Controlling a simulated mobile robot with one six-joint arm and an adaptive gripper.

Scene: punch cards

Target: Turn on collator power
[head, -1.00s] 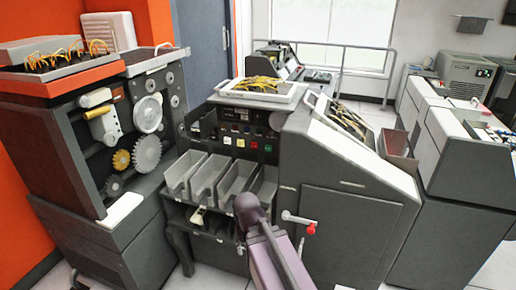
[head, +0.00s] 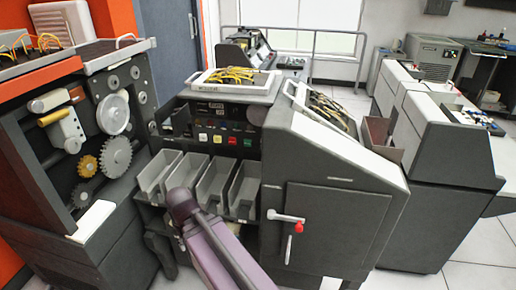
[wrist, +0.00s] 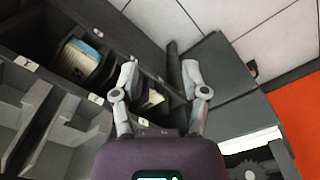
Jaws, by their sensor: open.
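The collator is the dark grey machine in the middle of the head view. Its front panel has a row of small coloured buttons: white (head: 203,137), yellow (head: 218,139), red (head: 232,141) and green (head: 248,143). Grey card pockets (head: 215,180) slope out below the panel. A lever with a red knob (head: 299,228) is on the cabinet door at the right. My gripper (wrist: 160,82) is open and empty in the wrist view, above dark compartments holding cards (wrist: 82,60). In the head view my arm reaches up before the pockets and hides part of them; the fingers do not show there.
A machine with gears (head: 113,114) and an orange-red top stands close on the left. Yellow-wired plugboards (head: 235,76) lie on top of the collator. Grey cabinets (head: 435,150) stand at the right, with open tiled floor (head: 465,240) before them.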

